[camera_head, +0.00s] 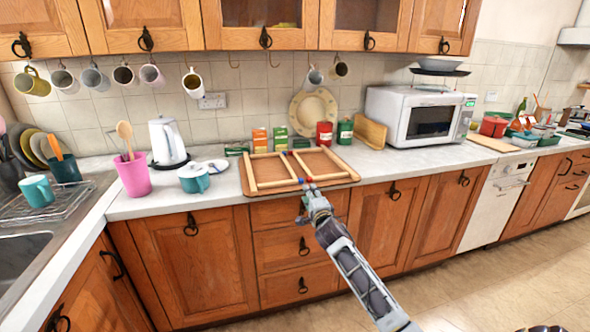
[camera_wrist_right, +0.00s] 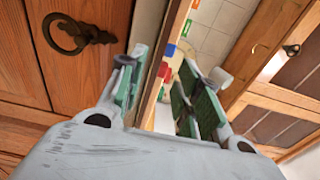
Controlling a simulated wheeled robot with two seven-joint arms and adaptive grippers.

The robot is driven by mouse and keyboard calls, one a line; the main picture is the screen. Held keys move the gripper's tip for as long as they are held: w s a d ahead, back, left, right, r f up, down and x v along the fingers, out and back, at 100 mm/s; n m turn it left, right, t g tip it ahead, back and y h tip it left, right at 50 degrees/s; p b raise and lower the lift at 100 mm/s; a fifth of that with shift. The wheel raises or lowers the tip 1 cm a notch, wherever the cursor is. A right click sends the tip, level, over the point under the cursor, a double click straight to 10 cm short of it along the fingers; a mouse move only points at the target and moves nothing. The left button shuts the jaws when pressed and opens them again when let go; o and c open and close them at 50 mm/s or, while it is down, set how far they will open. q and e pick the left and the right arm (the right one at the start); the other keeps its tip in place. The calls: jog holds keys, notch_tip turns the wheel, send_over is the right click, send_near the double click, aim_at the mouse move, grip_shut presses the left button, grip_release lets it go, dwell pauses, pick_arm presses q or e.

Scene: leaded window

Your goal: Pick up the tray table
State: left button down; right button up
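The tray table (camera_head: 285,188) lies flat on the worktop, a brown board with pale wooden bars on top, its front edge at the counter's front edge. My right gripper (camera_head: 306,184) is at the middle of that front edge. In the right wrist view, the tray table's edge (camera_wrist_right: 157,75) runs between the two green-padded fingers of the right gripper (camera_wrist_right: 162,88). The fingers are apart. The left one is close to the wood and a gap shows beside the right one; contact is unclear. My left gripper is not in view.
Red and green tins (camera_head: 324,133) and small boxes stand behind the tray table. Cabinet handles (camera_head: 303,245) stick out below. Mugs hang above.

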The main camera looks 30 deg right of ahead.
jog(key=shift+a+f+x, duration=0.1)
jog(key=shift+a+x, duration=0.05)
jog(key=shift+x, duration=0.7)
jog(key=shift+a+f+x, duration=0.1)
jog(key=shift+a+x, duration=0.1)
jog(key=shift+x, duration=0.65)
jog(key=shift+a+f+x, duration=0.1)
jog(key=shift+a+x, duration=0.05)
jog(key=shift+x, duration=0.7)
jog(key=shift+w, duration=0.15)
grip_shut()
jog(key=shift+r, duration=0.2)
